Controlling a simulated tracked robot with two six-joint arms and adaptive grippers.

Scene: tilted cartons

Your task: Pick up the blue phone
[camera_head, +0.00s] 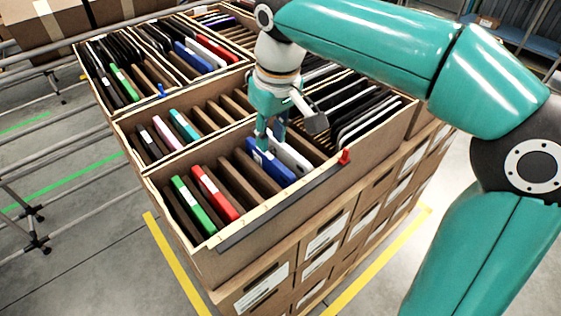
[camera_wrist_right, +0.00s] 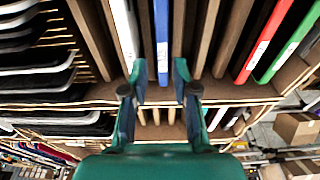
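A blue phone (camera_head: 271,168) stands on edge in a slot of the front carton (camera_head: 205,262), beside a white phone (camera_head: 291,158). My right gripper (camera_head: 270,140) points down over the blue phone's upper end. In the right wrist view the blue phone (camera_wrist_right: 161,40) lies between the two parted fingers of my right gripper (camera_wrist_right: 159,72), with a gap on each side. The fingers do not appear to touch it. The phone's lower part is hidden in the slot. My left gripper is not in view.
Red (camera_head: 214,193) and green (camera_head: 193,206) phones stand in the same carton. Brown dividers separate the slots. Black phones (camera_head: 362,118) fill the carton's right part. Another blue phone (camera_head: 192,58) stands in a carton farther back. A red clip (camera_head: 345,157) sits on the front rim.

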